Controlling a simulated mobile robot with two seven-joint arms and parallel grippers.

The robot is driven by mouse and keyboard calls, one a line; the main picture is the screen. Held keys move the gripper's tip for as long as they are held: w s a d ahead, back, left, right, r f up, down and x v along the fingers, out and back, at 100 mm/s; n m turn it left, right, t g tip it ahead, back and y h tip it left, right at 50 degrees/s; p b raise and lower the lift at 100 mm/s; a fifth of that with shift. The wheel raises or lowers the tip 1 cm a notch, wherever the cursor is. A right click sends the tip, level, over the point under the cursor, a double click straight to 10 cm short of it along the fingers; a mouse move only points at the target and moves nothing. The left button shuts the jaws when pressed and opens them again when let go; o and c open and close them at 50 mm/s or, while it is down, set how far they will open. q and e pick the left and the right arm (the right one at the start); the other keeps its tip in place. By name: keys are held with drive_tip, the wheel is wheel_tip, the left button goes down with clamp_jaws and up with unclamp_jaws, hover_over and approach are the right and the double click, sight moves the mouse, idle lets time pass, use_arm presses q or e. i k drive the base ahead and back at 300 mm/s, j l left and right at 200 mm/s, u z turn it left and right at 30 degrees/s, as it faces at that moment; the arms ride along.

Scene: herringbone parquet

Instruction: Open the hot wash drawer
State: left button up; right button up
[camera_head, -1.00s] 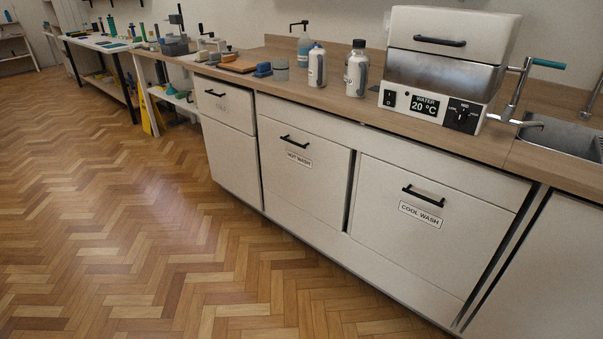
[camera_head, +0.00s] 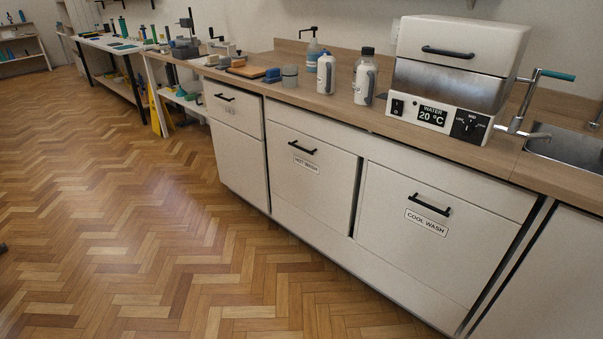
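The hot wash drawer (camera_head: 310,180) is a white front in the middle of the counter. It has a black bar handle (camera_head: 301,148) near its top and a "HOT WASH" label (camera_head: 306,164) below the handle. The drawer looks shut, flush with its neighbours, with a dark gap along its right side. Neither of my grippers is clearly in view. A small dark shape shows at the left edge, too little to identify.
The cool wash drawer (camera_head: 425,240) is to the right, and a narrower cabinet with a small drawer (camera_head: 232,113) to the left. Bottles, a water unit (camera_head: 445,112) and a sink (camera_head: 570,147) are on the countertop. The parquet floor (camera_head: 140,230) in front is clear.

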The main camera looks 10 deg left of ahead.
sight(322, 178)
drive_tip(key=i+j+z, duration=0.1)
drive_tip(key=i+j, duration=0.2)
drive_tip(key=i+j+z, duration=0.15)
drive_tip(key=i+j, duration=0.15)
drive_tip(key=i+j+z, duration=0.1)
drive_tip(key=i+j, duration=0.2)
drive_tip(key=i+j+z, duration=0.15)
drive_tip(key=j, duration=0.3)
drive_tip(key=i+j+z, duration=0.1)
drive_tip(key=i+j, duration=0.25)
drive_tip(key=i+j+z, duration=0.15)
drive_tip(key=j, duration=0.4)
drive_tip(key=i+j+z, duration=0.1)
drive_tip(key=i+j, duration=0.2)
drive_tip(key=j, duration=0.15)
drive_tip(key=i+j+z, duration=0.15)
drive_tip(key=j, duration=0.3)
drive_tip(key=i, duration=0.05)
